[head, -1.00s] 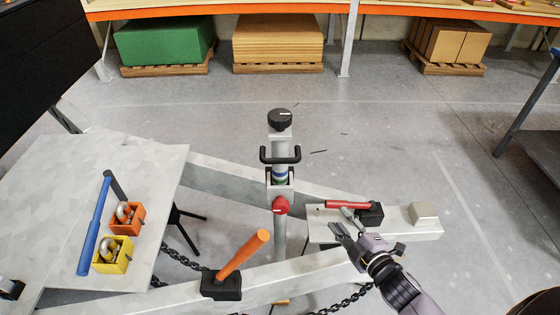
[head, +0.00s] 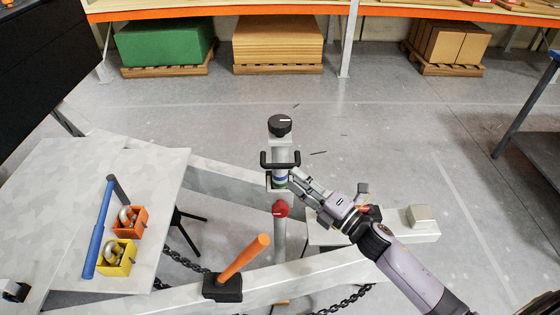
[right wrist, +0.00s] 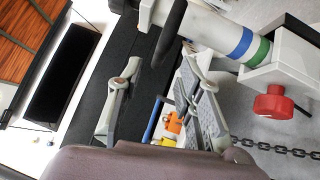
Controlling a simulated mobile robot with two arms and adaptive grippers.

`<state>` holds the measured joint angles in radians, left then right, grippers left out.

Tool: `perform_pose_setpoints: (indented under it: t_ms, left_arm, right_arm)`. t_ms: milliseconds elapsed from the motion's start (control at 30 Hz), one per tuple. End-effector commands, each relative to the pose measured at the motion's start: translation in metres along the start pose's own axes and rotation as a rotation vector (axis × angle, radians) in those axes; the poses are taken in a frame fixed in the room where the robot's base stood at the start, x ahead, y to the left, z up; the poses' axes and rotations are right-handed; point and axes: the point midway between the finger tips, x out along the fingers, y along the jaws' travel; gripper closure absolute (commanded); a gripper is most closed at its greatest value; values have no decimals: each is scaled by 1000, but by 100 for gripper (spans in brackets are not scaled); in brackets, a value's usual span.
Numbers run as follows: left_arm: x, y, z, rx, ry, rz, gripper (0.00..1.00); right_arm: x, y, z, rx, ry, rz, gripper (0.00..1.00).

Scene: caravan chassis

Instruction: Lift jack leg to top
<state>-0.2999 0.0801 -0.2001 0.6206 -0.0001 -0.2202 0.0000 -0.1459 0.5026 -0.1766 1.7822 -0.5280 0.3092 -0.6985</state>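The jack leg (head: 281,158) stands upright in its clamp on the chassis, with a black top knob (head: 280,125), a black crossbar handle (head: 280,164) and blue and green bands just above the clamp. A red clamp knob (head: 281,209) sits below the bands. My right gripper (head: 297,180) is just right of the banded part. In the right wrist view its fingers (right wrist: 158,62) are spread and empty, with the handle (right wrist: 169,32), the bands and the red knob (right wrist: 273,103) ahead and to the right. I cannot tell whether it touches the leg. My left gripper is not in view.
An orange-handled lever (head: 243,259) leans up from the front beam. Chain hangs near it. A board (head: 60,200) at left holds a blue-handled tool (head: 98,228) and orange (head: 128,221) and yellow (head: 117,257) boxes.

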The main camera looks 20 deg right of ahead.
Motion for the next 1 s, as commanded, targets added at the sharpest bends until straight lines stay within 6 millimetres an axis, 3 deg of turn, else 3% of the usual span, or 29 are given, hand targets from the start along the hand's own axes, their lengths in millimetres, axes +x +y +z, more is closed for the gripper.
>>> perform_pose_setpoints:
  t_ms: [200, 400, 767, 1000]
  left_arm:
    - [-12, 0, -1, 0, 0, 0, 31]
    - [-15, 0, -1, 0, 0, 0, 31]
    - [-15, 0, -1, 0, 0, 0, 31]
    - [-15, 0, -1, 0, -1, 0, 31]
  right_arm:
    - [44, 4, 0, 0, 1, 3, 67]
    - [64, 1, 0, 1, -1, 1, 67]
    - [69, 0, 0, 1, 0, 0, 67]
    - [68, 0, 0, 1, 0, 0, 83]
